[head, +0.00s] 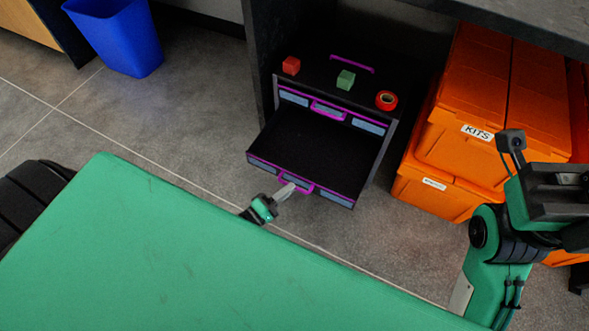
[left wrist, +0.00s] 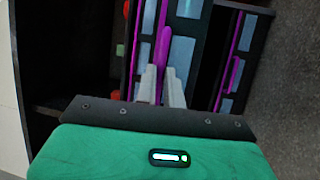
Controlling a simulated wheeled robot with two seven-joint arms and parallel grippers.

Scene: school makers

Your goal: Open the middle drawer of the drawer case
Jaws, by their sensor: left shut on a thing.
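The drawer case (head: 390,131) is dark with purple trim and stands on the floor under a dark counter. The top drawer (head: 294,97) is closed. The drawer below it, the middle drawer (head: 335,196), is pulled well out, and its dark inside looks empty. My left gripper (head: 291,189) is shut on this drawer's purple handle (head: 302,186). In the left wrist view the handle (left wrist: 162,50) stands between the two pale fingers (left wrist: 161,85). A lower drawer with a purple handle (left wrist: 236,74) also shows there. My right arm shows at the right, but its fingers are out of view.
A red block (head: 291,65), a green block (head: 346,80) and a red tape roll (head: 386,100) sit on the case. Orange crates (head: 480,90) stand to its right. A blue bin (head: 118,40) stands at far left. Bare floor (head: 200,110) lies left of the case.

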